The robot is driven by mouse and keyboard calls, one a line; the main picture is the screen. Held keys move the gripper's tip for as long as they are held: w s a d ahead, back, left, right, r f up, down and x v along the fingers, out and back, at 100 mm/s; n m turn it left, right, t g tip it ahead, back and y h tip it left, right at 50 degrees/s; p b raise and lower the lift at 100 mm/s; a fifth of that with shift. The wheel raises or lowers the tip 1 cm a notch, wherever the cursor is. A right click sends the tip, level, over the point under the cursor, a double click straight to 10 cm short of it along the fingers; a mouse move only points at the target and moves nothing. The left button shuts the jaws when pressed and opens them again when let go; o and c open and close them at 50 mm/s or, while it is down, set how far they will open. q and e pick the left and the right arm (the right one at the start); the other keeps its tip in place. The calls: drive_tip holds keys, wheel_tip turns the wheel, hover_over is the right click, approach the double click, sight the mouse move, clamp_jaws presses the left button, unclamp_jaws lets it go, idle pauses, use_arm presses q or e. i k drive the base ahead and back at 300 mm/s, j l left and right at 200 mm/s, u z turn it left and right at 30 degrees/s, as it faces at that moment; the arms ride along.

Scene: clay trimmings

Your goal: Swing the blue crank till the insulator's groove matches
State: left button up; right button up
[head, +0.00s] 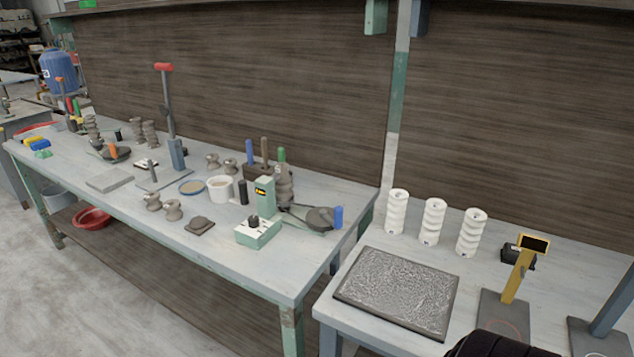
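A blue upright handle (337,217), which looks like the crank's grip, stands at the right end of the left table beside a dark round plate (319,217). A grey ribbed clay insulator (285,188) stands just left of that plate, partly hidden by a pale green machine post (264,198). Its groove is too small to judge. The post rises near a pale green base box (258,232) with a dark knob.
Several more clay insulators (173,210), a white cup (220,188) and a red-handled lever press (167,110) crowd the left table. The right table holds three white insulators (433,221), a dark textured slab (397,290) and a yellow display stand (519,272).

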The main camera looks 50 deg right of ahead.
sight(323, 219)
drive_tip(key=z, duration=1.3)
